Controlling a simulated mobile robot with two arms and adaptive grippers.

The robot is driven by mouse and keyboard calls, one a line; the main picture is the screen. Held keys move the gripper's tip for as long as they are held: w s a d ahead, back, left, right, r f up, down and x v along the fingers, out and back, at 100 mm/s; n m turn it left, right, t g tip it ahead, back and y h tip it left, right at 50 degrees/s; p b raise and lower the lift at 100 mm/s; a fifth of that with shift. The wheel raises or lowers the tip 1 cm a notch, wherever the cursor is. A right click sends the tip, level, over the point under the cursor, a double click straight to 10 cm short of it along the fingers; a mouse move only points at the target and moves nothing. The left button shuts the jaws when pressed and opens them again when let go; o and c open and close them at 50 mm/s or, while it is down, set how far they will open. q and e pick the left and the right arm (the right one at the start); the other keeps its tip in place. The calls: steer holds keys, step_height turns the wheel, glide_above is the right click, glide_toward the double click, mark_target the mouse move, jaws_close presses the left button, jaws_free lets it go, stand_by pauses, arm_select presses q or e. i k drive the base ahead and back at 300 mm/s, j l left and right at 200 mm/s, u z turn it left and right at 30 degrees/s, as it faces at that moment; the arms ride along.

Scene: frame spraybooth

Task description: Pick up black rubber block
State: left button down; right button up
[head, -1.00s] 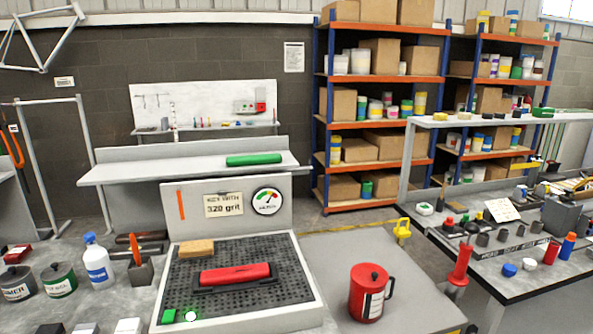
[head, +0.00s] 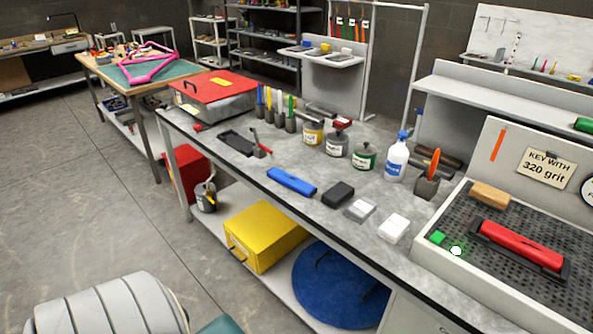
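A black block (head: 338,194), which looks like the rubber block, lies flat on the grey workbench (head: 270,150) near its front edge in the head view. A white block (head: 393,228) lies further right. Nothing covers the black block. Neither of my grippers is in view.
Behind the block stand several tins, including a green-labelled one (head: 363,156), and a white spray bottle (head: 397,158). A perforated tray (head: 440,268) with a red sanding block (head: 522,244) is at right. Open floor (head: 90,210) lies at left.

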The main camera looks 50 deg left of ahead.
mark_target(337, 195)
steer(key=u, duration=1.15)
